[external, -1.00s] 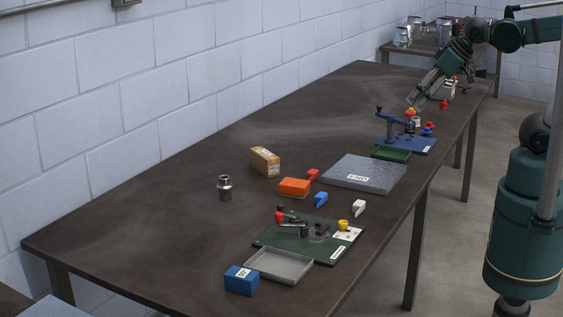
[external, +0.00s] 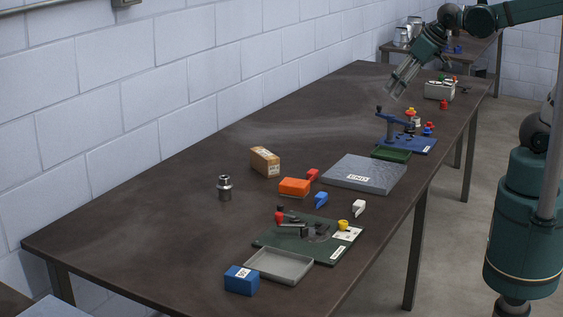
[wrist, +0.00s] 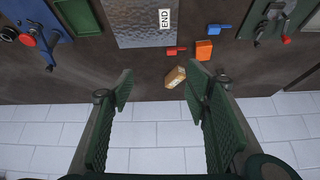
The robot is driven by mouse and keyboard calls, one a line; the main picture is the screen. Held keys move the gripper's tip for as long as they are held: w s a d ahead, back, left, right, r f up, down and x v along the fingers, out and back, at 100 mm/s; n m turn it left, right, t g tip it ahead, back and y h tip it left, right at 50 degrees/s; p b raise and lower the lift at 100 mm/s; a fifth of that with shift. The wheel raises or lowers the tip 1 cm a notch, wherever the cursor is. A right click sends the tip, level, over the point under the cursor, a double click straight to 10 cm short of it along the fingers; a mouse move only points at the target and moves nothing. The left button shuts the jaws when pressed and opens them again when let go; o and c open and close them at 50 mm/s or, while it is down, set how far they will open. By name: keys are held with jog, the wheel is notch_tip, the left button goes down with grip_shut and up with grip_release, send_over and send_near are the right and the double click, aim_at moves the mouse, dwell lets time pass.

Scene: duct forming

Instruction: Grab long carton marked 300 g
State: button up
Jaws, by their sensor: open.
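A long tan-orange carton (external: 265,161) with pale markings stands on the dark table toward the wall. I cannot read a weight on it. In the wrist view the carton (wrist: 175,77) lies beyond the fingers, nearer the right finger. My gripper (external: 396,90) is over the far part of the table, well behind and to the right of the carton in the external view. Its fingers (wrist: 158,92) are apart with nothing between them.
A grey "END" plate (external: 364,173), an orange box (external: 294,187) and red, blue and white pieces lie near the carton. A metal canister (external: 225,188) stands to its left. A blue fixture (external: 405,135) stands farther back. Bare table lies along the wall.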

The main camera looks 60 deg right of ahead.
jog(key=w+m, duration=0.1)
jog(key=w, duration=1)
jog(key=m+g+h, duration=0.2)
jog(key=m+g, duration=0.1)
jog(key=m, duration=0.1)
send_over(265, 154)
jog(key=s, duration=0.2)
jog(key=f, duration=2.3)
jog(key=shift+a+f+p, duration=0.15)
jog(key=shift+a+p, duration=0.2)
jog(key=shift+a, duration=0.05)
jog(key=shift+w+f, duration=0.15)
jog(key=shift+f, duration=0.15)
jog(key=shift+f, duration=0.1)
jog(key=shift+x, duration=1.2)
jog(key=shift+w, duration=0.1)
